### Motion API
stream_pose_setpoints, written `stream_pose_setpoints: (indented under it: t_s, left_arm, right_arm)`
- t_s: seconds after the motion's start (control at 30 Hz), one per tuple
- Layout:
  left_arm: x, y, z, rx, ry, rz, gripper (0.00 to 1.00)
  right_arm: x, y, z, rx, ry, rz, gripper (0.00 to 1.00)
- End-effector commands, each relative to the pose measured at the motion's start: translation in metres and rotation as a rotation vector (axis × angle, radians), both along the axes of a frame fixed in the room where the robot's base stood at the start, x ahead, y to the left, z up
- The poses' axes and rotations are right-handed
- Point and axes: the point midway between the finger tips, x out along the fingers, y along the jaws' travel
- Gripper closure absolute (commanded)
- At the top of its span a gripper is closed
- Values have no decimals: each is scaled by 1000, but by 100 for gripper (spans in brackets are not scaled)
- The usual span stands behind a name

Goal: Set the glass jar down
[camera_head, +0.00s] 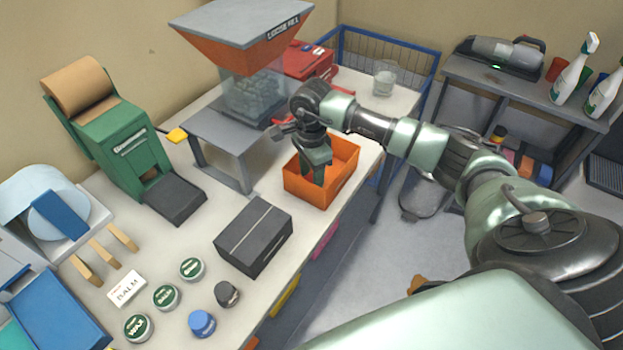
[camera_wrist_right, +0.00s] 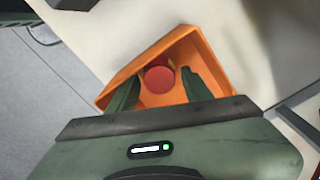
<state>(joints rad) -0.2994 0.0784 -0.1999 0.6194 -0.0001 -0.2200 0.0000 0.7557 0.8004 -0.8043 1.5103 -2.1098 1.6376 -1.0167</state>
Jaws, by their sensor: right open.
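My right gripper (camera_head: 316,168) reaches down into the orange bin (camera_head: 340,184) on the table. In the right wrist view its two green fingers (camera_wrist_right: 160,78) are open, one on each side of a round red lid (camera_wrist_right: 159,79) inside the bin (camera_wrist_right: 207,66). The lid seems to top the glass jar, whose body is hidden beneath it. The lid stands apart from the right finger; contact at the left finger is unclear. The head view hides the jar behind the bin wall and gripper. My left gripper is out of view.
A hopper (camera_head: 250,60) on a grey stand (camera_head: 235,140) is beside the bin. A clear glass container (camera_head: 384,80) stands at the table's far end. A black box (camera_head: 253,236) and several tins are nearer. Free tabletop lies between the box and bin.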

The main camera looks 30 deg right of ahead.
Motion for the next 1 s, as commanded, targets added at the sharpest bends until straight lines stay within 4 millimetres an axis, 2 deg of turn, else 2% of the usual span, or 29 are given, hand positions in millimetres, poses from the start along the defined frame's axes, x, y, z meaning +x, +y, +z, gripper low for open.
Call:
stream_pose_setpoints:
  t_s: [0.03, 0.3, 0.5, 0.67, 1.0]
  left_arm:
    - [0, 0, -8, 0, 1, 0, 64]
    - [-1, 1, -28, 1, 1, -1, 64]
    - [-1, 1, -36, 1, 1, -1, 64]
    - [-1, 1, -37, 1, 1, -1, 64]
    - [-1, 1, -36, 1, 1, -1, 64]
  right_arm:
    - [1, -1, 7, -2, -6, 1, 50]
    - [1, -1, 66, -1, -6, 0, 50]
    - [1, 0, 96, -1, -3, -1, 50]
    - [0, -1, 106, -2, -1, -1, 50]
    - [0, -1, 107, -2, 0, -1, 50]
